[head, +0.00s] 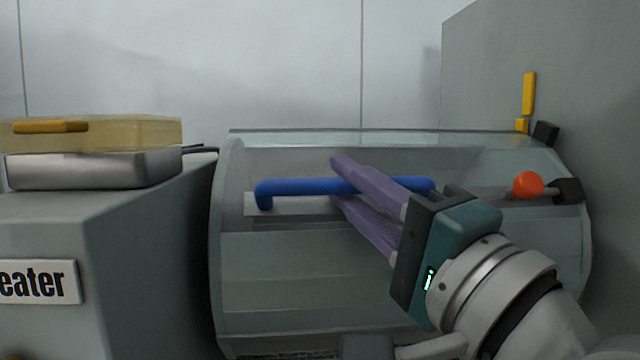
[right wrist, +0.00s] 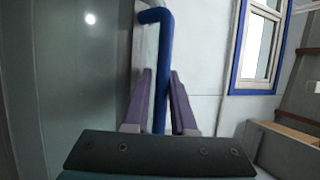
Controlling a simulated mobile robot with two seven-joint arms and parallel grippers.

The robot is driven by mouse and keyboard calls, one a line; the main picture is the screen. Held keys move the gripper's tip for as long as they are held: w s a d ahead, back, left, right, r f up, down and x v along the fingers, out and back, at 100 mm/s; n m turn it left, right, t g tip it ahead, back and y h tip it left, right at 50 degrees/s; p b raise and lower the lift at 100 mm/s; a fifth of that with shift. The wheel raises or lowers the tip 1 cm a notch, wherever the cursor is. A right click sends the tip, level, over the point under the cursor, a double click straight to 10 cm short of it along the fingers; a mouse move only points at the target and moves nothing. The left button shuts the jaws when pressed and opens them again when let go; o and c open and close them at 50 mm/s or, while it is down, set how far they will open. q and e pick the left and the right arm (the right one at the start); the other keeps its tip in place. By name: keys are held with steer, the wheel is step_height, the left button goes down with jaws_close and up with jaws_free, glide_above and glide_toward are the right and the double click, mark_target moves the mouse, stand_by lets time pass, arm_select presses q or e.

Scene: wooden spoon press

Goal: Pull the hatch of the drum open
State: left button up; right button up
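The drum (head: 275,285) is a wide, pale see-through cylinder in the middle of the head view. A blue bar handle (head: 290,187) runs across the upper front of its hatch, which appears closed. My right gripper (head: 336,180) is at the handle, with one purple finger above the bar and one below. In the right wrist view the blue handle (right wrist: 163,60) runs between the two fingers of the gripper (right wrist: 161,75). Narrow gaps show beside the bar, so the fingers look open around it. My left gripper is in neither view.
A grey cabinet (head: 150,260) with a partly visible "eater" label stands left of the drum, carrying a metal box (head: 95,170) with a yellowish lid. An orange knob (head: 527,184) is at the drum's right end. A grey wall panel (head: 590,120) closes off the right.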

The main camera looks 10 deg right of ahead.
steer(key=shift+o, duration=0.5)
steer(key=shift+s, duration=0.1)
steer(key=v, duration=0.9)
steer(key=shift+s+f+b, duration=0.15)
steer(key=shift+s+b, duration=0.2)
steer(key=shift+b, duration=0.05)
steer(key=shift+d, duration=0.15)
